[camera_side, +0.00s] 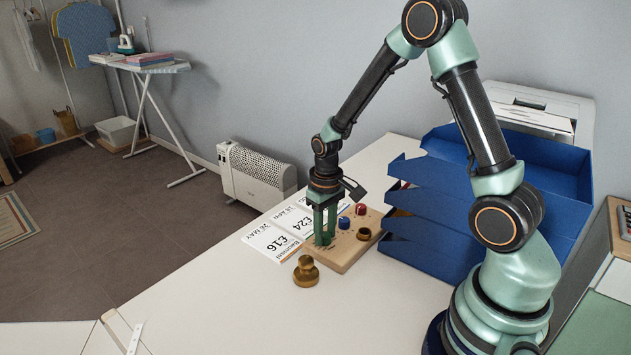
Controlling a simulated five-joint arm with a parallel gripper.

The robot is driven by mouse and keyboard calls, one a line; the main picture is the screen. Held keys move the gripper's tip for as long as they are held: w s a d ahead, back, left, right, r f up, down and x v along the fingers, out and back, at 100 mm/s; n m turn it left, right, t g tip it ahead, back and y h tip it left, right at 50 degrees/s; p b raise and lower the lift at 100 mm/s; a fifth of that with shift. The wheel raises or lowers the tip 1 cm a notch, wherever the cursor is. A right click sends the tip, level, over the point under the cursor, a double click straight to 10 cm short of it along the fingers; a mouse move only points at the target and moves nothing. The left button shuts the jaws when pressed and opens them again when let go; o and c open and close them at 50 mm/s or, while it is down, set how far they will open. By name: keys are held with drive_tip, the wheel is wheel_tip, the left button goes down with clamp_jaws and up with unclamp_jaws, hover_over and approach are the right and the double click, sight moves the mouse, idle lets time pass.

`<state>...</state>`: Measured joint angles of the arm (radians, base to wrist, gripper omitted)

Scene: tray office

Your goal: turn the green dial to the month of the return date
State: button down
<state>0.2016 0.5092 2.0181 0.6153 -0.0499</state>
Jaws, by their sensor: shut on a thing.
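My gripper (324,232) points down over the left part of a wooden board (346,261). It is shut on the green dial (325,241), which the fingers mostly hide, so its setting cannot be read. A blue knob (344,223) and a red knob (361,209) stand behind it on the board. Printed cards lie to the left on the white table. The nearest card (271,241) reads 26 MAY and £16. The one behind it (295,220) reads 18 APR and £24. Another card is partly hidden by my gripper.
A brass knobbed piece (306,271) stands on the table in front of the board. A brass-rimmed dark round part (364,234) is at the board's right. Blue stacked trays (440,190) stand close on the right.

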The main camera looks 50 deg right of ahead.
sight(326, 235)
drive_tip(key=c, duration=0.5)
unclamp_jaws()
drive_tip(key=shift+c, duration=0.2)
wheel_tip(326, 235, up, 12)
drive_tip(key=s+a+r+n+t, duration=0.1)
drive_tip(key=s+a+r+t, duration=0.4)
drive_tip(key=r, duration=0.5)
drive_tip(key=s+a, duration=0.2)
drive_tip(key=s, duration=0.1)
drive_tip(key=shift+s+a+n+t, duration=0.3)
drive_tip(key=shift+s+n, duration=0.05)
drive_tip(key=shift+n, duration=0.05)
